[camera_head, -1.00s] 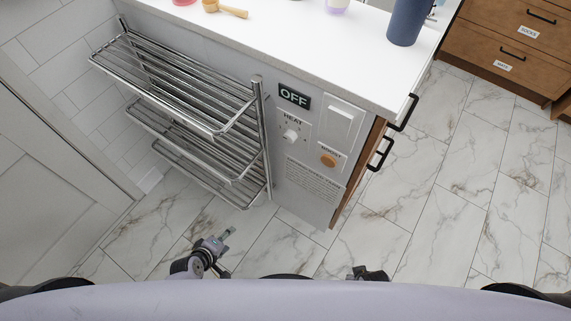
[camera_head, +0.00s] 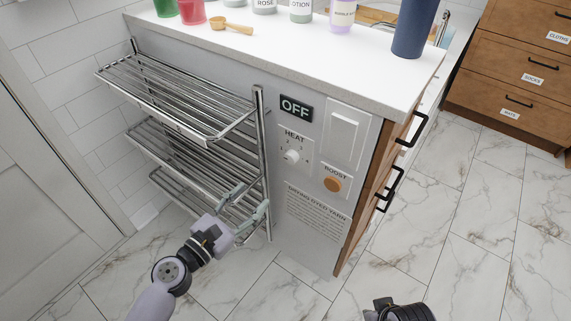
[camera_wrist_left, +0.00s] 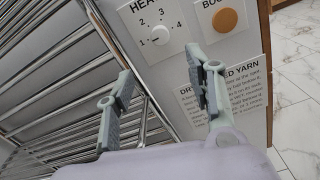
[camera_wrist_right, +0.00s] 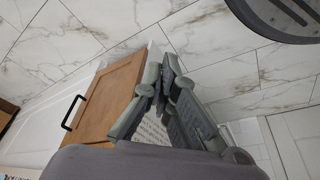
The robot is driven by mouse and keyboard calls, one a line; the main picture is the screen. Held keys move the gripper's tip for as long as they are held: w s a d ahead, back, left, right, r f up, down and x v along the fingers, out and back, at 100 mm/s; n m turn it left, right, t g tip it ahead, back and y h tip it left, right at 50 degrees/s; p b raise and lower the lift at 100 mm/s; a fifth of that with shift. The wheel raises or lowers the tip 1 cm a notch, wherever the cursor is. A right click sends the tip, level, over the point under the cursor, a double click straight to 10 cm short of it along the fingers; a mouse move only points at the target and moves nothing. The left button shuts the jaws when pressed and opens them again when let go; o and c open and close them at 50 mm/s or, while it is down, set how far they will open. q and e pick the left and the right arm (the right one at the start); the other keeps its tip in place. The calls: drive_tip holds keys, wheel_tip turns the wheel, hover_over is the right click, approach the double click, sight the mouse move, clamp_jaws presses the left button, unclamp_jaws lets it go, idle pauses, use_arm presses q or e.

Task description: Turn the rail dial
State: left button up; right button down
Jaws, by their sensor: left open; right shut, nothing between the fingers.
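The rail dial is a small white knob (camera_head: 292,156) marked HEAT, with numbers around it, on the white end panel beside the towel rail (camera_head: 180,95). In the left wrist view the dial (camera_wrist_left: 160,35) shows ahead of the fingers, with the numbers 1 to 4; it seems to point near 1. A black sign (camera_head: 295,108) above it reads OFF. My left gripper (camera_head: 247,203) is open and empty, below and left of the dial, in front of the rail's lower bars. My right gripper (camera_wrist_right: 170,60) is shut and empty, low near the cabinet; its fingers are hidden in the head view.
An orange BOOST button (camera_head: 332,184) and a white rocker switch (camera_head: 345,133) sit right of the dial. A printed notice (camera_head: 315,208) is below. The marble floor to the right is clear.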

use_arm(q)
approach(289, 160)
drive_tip(key=w, duration=0.1)
drive_tip(key=x, duration=0.6)
drive_tip(key=shift+d, duration=0.4)
drive_tip(key=shift+w+d, duration=0.4)
drive_tip(key=shift+w, duration=0.15)
use_arm(e)
drive_tip(key=shift+w+f, duration=0.1)
drive_tip(key=shift+f, duration=0.5)
use_arm(q)
drive_tip(key=c, duration=1.2)
